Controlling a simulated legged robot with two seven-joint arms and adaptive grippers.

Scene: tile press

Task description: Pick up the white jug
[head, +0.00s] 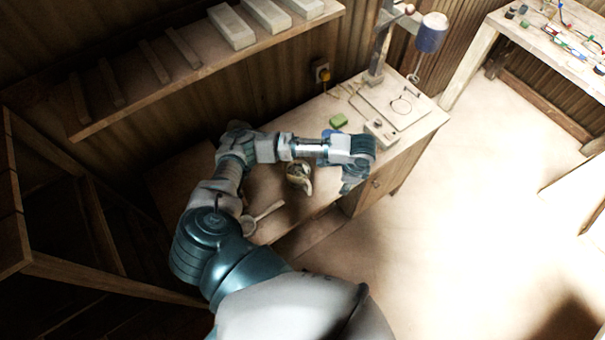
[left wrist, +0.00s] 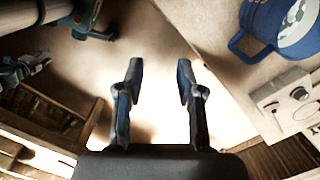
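A small cream-white vessel with dark patches (head: 300,178), which looks like the white jug, stands on the bench below my left forearm. The arm hides part of its top. My left gripper (head: 352,184) is to the right of it, at the bench's front edge, apart from it. In the left wrist view the two fingers (left wrist: 158,85) are spread with nothing between them, above bare floor. I cannot make out the jug in that view. A grey claw-like part at that view's upper left may be my right gripper (left wrist: 28,72); its opening is unclear.
A wooden bench (head: 325,190) carries a scoop (head: 250,222), a green block (head: 338,121), a white box (head: 380,132) and a press stand (head: 382,45). A shelf (head: 200,70) hangs above. A blue round thing with a handle (left wrist: 240,45) shows in the wrist view. The floor is clear.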

